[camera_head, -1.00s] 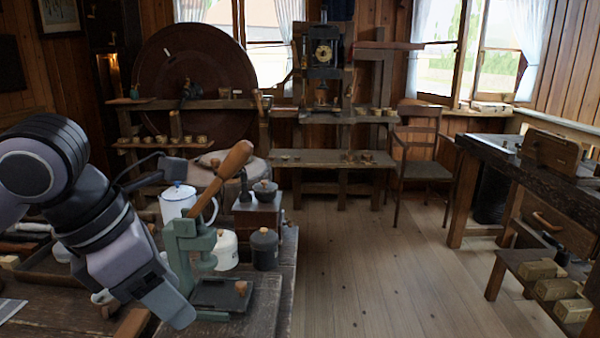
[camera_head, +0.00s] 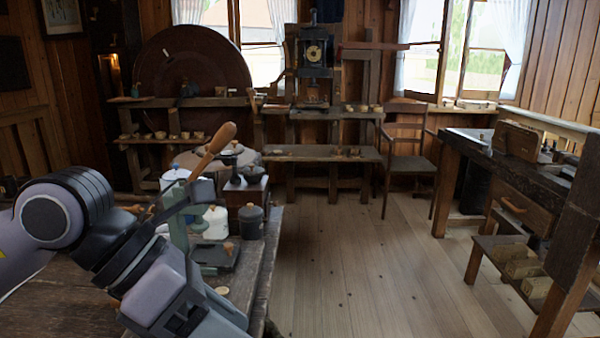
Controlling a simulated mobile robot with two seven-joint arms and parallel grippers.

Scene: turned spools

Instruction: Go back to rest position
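My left arm comes in from the left, over the workbench (camera_head: 60,300). Its gripper (camera_head: 215,318) is low in the picture, near the bench's right edge. The wrist hides most of its fingers, so its opening and any hold cannot be made out. A green lever press (camera_head: 180,232) with a wooden handle (camera_head: 215,143) stands on the bench behind the arm, partly covered by it. My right arm and gripper are not in view.
A white enamel pot (camera_head: 172,178), a white lidded pot (camera_head: 215,222) and a dark canister (camera_head: 250,221) stand by the press. The wooden floor (camera_head: 350,255) is clear in the middle. A dark wooden post (camera_head: 578,235) stands close on the right.

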